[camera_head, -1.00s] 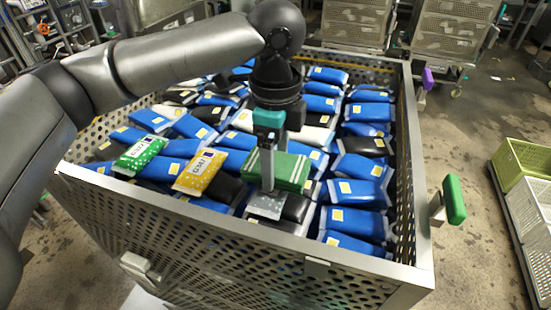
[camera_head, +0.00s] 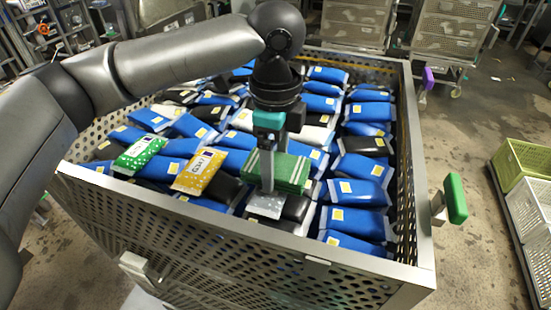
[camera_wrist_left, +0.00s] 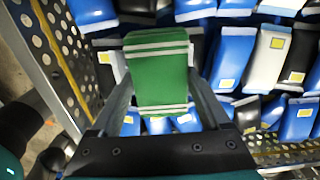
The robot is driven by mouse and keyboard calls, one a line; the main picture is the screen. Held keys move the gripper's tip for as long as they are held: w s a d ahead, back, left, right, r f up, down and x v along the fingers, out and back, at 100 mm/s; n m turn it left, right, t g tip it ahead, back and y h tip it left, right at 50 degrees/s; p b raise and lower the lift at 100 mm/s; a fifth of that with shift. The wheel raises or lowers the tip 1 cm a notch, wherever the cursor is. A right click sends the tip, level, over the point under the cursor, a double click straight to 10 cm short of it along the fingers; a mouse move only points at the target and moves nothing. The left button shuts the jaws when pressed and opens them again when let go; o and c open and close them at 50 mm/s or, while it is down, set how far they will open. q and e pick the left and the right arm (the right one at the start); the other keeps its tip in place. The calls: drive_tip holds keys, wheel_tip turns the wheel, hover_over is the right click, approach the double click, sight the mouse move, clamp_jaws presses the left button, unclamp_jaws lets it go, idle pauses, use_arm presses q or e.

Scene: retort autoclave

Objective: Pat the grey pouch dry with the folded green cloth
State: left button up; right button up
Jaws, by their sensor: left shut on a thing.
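My left gripper (camera_head: 274,180) is shut on the folded green cloth (camera_head: 288,172), a thick pad with pale stripes. In the left wrist view the cloth (camera_wrist_left: 160,75) sits between the two fingers. A speckled grey pouch (camera_head: 265,206) lies among the pouches near the front wall of the basket, just below and in front of the cloth and fingertip. The cloth and gripper hide part of what lies behind it. I cannot tell whether the cloth touches the grey pouch. My right gripper is not in view.
A perforated metal basket (camera_head: 215,225) holds many blue, black and white pouches. A green pouch (camera_head: 140,152) and a yellow pouch (camera_head: 200,170) lie to the left. A green handle (camera_head: 456,198) sticks out at right. Crates (camera_head: 528,170) stand farther right, beyond open floor.

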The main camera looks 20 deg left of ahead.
use_arm(q)
drive_tip(key=shift+f, duration=0.45)
idle(0.5)
drive_tip(key=shift+s+f+p, duration=0.2)
drive_tip(key=shift+p, duration=0.4)
idle(2.0)
wheel_tip(320, 180, up, 3)
drive_tip(key=p, duration=0.3)
drive_tip(key=shift+w+f, duration=0.1)
drive_tip(key=shift+w+r, duration=0.1)
drive_tip(key=shift+r, duration=2.2)
drive_tip(key=shift+f, duration=0.1)
